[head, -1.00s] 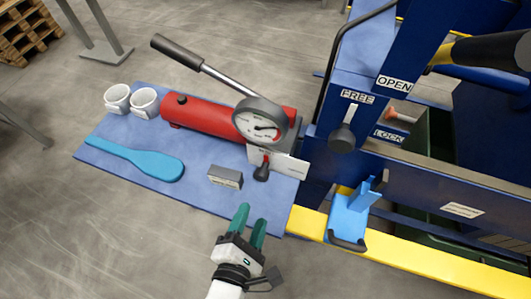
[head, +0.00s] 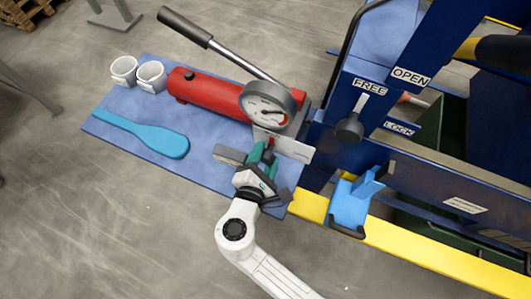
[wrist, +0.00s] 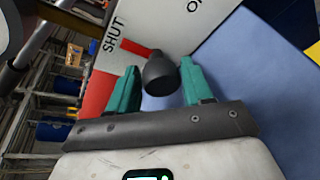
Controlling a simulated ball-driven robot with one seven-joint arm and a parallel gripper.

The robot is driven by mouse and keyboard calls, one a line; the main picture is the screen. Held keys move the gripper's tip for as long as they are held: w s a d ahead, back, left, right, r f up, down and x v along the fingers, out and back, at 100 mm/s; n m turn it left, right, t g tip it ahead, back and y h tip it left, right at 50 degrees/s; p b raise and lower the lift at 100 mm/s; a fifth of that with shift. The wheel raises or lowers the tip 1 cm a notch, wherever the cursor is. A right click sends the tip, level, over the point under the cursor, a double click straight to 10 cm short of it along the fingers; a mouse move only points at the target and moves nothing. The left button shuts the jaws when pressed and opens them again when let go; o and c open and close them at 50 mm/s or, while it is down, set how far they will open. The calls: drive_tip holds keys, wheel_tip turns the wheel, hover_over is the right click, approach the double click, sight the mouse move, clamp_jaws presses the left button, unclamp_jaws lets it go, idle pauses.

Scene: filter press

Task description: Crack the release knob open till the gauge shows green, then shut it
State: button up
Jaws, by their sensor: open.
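The release knob (wrist: 160,72) is black and sits between the two green fingers of my gripper (wrist: 162,88) in the wrist view, with gaps visible beside it. My gripper is open, and in the head view my gripper (head: 262,155) covers the knob. Behind the knob is a white plate (wrist: 135,40) lettered SHUT, with a red bar; a second word is cut off. The gauge (head: 267,107) has a round white dial with a dark needle; its coloured zones are too small to read. It is mounted on the red pump cylinder (head: 215,95).
A grey block (head: 229,155) lies beside my gripper on the blue mat (head: 110,132). A blue paddle (head: 160,140) and two white cups (head: 151,75) lie further left. The blue press frame, yellow rail (head: 420,243) and FREE/LOCK lever (head: 350,128) stand to the right.

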drive_tip(key=shift+w+f, duration=0.1)
drive_tip(key=shift+w, duration=0.15)
drive_tip(key=shift+c, duration=0.5)
drive_tip(key=c, duration=0.7)
drive_tip(key=shift+o, duration=0.2)
drive_tip(key=shift+d+f+m+b, duration=0.15)
drive_tip(key=shift+m+b, duration=0.25)
drive_tip(key=shift+b, duration=0.35)
drive_tip(key=shift+m+t+y+b, duration=0.3)
drive_tip(key=shift+m+y+b, duration=0.1)
drive_tip(key=shift+b, duration=0.05)
drive_tip(key=o, duration=0.8)
drive_tip(key=shift+r, duration=0.2)
drive_tip(key=shift+c, duration=0.2)
drive_tip(key=shift+s, duration=0.1)
drive_tip(key=b+v, duration=0.1)
drive_tip(key=v, duration=0.9)
drive_tip(key=shift+s+a+r, duration=0.1)
drive_tip(key=shift+s+a, duration=0.1)
drive_tip(key=shift+s, duration=0.1)
